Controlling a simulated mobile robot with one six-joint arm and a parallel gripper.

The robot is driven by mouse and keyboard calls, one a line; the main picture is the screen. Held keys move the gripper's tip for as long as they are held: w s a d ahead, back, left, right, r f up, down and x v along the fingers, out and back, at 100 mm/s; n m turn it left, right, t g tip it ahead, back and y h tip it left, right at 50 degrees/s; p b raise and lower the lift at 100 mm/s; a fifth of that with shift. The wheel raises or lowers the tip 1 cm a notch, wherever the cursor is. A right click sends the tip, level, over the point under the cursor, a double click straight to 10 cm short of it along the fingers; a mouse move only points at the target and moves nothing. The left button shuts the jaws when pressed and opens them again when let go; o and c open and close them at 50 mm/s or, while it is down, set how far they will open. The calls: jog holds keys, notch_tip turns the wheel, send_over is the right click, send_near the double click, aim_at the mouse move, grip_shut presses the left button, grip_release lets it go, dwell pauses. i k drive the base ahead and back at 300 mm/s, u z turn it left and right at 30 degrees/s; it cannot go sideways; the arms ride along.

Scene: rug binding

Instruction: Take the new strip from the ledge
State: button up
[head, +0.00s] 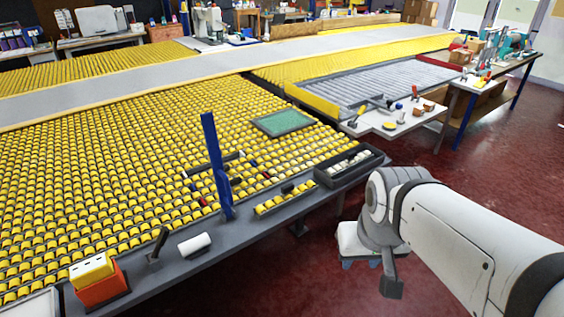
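A grey ledge (235,240) runs along the near edge of the yellow roller table. On it lie a short white roll (194,244), a low row of yellow pieces (286,198) and a dark tray (322,178) holding white rolls. I cannot tell which of these, if any, is the new strip. My gripper (374,270) hangs at the end of my white arm, right of the ledge and over the red floor, apart from everything on the ledge. It is partly hidden by my wrist, and its fingers are too unclear to read. I see nothing held in it.
A blue post (217,165) stands upright at the ledge. An orange box with a yellow top (98,281) and a small dark tool (157,244) sit at the ledge's left. A green pad (282,122) lies on the rollers. The red floor (460,185) at right is open.

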aim_at(290, 195)
jog(key=z, duration=0.05)
jog(key=i, duration=1)
jog(key=u, duration=0.05)
